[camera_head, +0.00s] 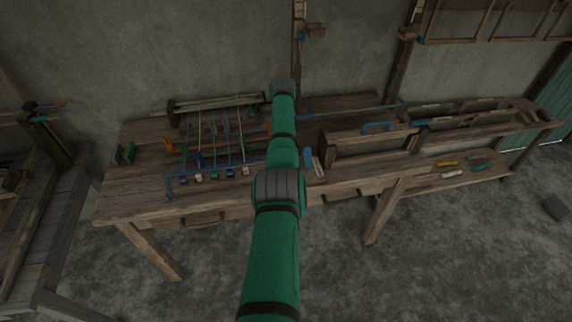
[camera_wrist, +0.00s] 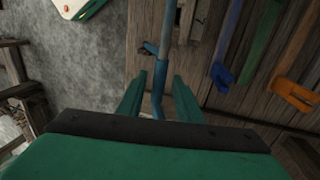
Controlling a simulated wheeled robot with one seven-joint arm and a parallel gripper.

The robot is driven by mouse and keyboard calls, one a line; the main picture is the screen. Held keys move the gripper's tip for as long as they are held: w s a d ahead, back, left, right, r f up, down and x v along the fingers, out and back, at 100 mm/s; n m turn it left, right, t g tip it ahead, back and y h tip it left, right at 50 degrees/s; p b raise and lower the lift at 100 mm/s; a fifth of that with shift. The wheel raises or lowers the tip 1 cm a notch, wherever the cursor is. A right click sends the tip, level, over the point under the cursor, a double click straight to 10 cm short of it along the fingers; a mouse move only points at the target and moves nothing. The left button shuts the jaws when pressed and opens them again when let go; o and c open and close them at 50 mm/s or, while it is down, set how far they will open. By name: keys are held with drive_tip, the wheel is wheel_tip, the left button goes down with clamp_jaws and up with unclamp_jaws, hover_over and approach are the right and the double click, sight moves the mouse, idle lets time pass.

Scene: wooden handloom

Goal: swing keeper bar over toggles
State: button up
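The blue keeper bar (camera_head: 250,165) runs along the front of the loom on the bench in the head view, with a bent left end. Its right part is hidden behind my arm. Several small coloured toggles (camera_head: 214,177) stand in a row beside it. In the wrist view a blue-grey bar (camera_wrist: 169,40), apparently the keeper bar, passes between the fingers of my gripper (camera_wrist: 160,80). The fingers are apart, with a gap visible on each side of the bar. A blue toggle (camera_wrist: 222,75) and an orange one (camera_wrist: 295,95) lie to the right. My arm hides the gripper in the head view.
The wooden bench (camera_head: 140,206) carries the loom at left and an open wooden frame (camera_head: 372,146) at right. A blue handle (camera_head: 377,126) shows on that frame. A lower shelf (camera_head: 440,180) holds small coloured tools. The floor in front is clear.

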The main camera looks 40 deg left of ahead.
wheel_tip(320, 180, up, 7)
drive_tip(key=a, duration=0.1)
drive_tip(key=shift+w+f, duration=0.2)
drive_tip(key=shift+w, duration=0.25)
drive_tip(key=shift+s+a, duration=0.1)
